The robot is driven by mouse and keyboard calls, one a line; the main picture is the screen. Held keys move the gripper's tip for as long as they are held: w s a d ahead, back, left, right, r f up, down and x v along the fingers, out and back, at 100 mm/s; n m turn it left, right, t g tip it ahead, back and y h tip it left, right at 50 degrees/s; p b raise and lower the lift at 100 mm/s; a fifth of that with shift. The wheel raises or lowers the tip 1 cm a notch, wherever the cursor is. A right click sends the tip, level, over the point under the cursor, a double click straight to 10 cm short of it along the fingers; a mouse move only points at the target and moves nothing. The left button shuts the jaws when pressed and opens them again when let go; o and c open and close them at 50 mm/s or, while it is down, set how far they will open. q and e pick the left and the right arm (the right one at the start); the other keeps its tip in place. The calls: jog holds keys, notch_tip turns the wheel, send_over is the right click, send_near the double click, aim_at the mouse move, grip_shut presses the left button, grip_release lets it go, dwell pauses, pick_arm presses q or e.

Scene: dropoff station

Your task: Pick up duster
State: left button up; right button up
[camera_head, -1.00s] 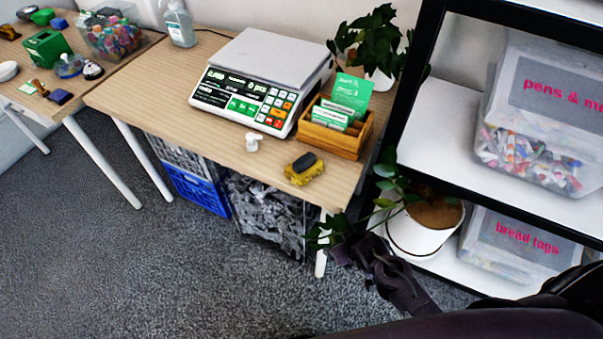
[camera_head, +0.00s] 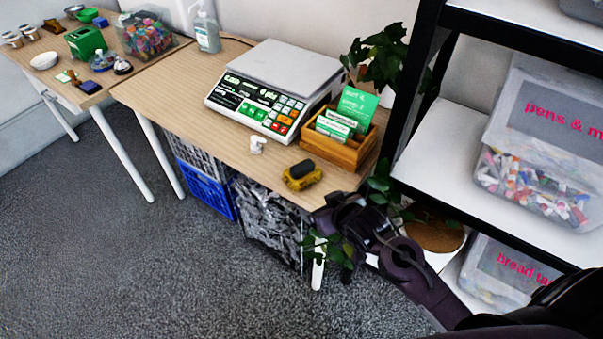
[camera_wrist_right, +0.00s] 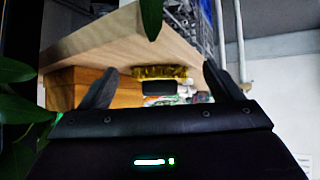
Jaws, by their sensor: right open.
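The duster (camera_head: 302,175), a yellow fuzzy block with a dark grip on top, lies near the front right edge of the wooden table (camera_head: 190,105). It also shows in the right wrist view (camera_wrist_right: 160,75), between the fingers and some way ahead of them. My right gripper (camera_head: 328,212) is below and to the right of the duster in the head view, by the table's front corner. In the wrist view its two fingers (camera_wrist_right: 160,82) stand wide apart with nothing held. My left gripper is not in any view.
A scale (camera_head: 275,88), a small white object (camera_head: 257,145) and a wooden card box (camera_head: 345,150) stand near the duster. A plant (camera_head: 333,250) and a black-framed shelf (camera_head: 415,100) crowd my right arm. Crates sit under the table.

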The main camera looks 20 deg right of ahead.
aim_at(304, 167)
jog(key=w+r+t, duration=0.1)
jog(key=w+r+t+y, duration=0.1)
jog(key=w, duration=0.1)
jog(key=w+r+n+y, duration=0.1)
jog(key=w, duration=0.1)
jog(key=shift+w+r+t, duration=0.1)
jog(key=shift+w+t, duration=0.05)
jog(key=shift+t, duration=0.25)
jog(key=shift+w+a+r, duration=0.1)
jog(key=shift+w, duration=0.2)
jog(key=x, duration=0.7)
jog(key=shift+w, duration=0.35)
jog(key=shift+c, duration=0.3)
jog(key=c, duration=1.1)
notch_tip(304, 167, up, 20)
jog(key=p, duration=0.2)
